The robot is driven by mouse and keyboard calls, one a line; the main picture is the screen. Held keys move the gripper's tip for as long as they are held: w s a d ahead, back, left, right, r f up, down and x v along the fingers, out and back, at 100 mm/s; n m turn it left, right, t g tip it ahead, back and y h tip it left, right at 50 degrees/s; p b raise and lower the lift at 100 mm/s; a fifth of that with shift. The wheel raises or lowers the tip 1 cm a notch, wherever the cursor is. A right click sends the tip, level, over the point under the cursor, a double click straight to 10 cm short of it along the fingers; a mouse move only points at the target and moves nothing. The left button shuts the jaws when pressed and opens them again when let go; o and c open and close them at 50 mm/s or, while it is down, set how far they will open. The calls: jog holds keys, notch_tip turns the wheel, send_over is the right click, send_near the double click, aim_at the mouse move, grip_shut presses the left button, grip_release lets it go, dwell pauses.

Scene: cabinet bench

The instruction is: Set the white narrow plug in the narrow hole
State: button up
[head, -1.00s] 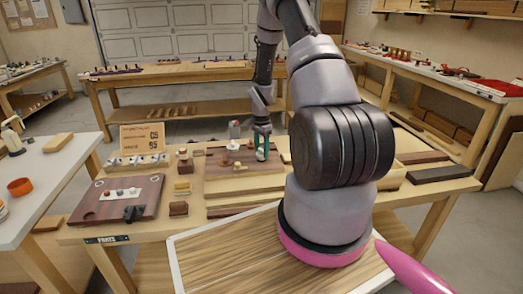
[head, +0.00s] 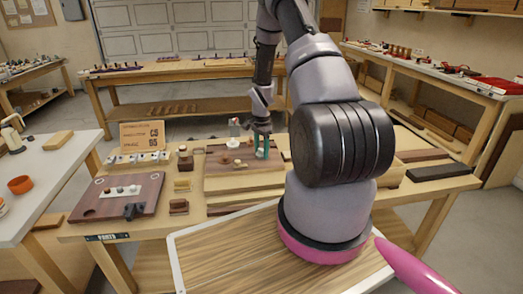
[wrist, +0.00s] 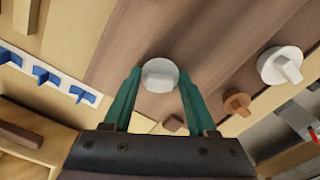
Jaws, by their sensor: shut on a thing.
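My gripper (wrist: 158,84) has two green fingers and is shut on a white plug (wrist: 160,74) with a round flange, seen in the wrist view against brown board. The fingertips touch its two sides. In the head view my gripper (head: 262,146) is low over the right part of the brown board (head: 215,163) on the bench. The held plug's lower end and any hole under it are hidden, so I cannot tell whether it is seated.
Right of my gripper in the wrist view are a copper-coloured plug (wrist: 237,102) and another white plug (wrist: 283,66). A white strip with blue pieces (wrist: 47,76) lies left. A dark red-brown panel (head: 118,197) and small wooden blocks (head: 181,187) sit left of the board.

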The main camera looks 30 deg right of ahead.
jog(key=shift+f, duration=0.2)
jog(key=o, duration=1.2)
jog(key=shift+c, duration=0.2)
jog(key=shift+r, duration=0.1)
jog(key=shift+r, duration=3.65)
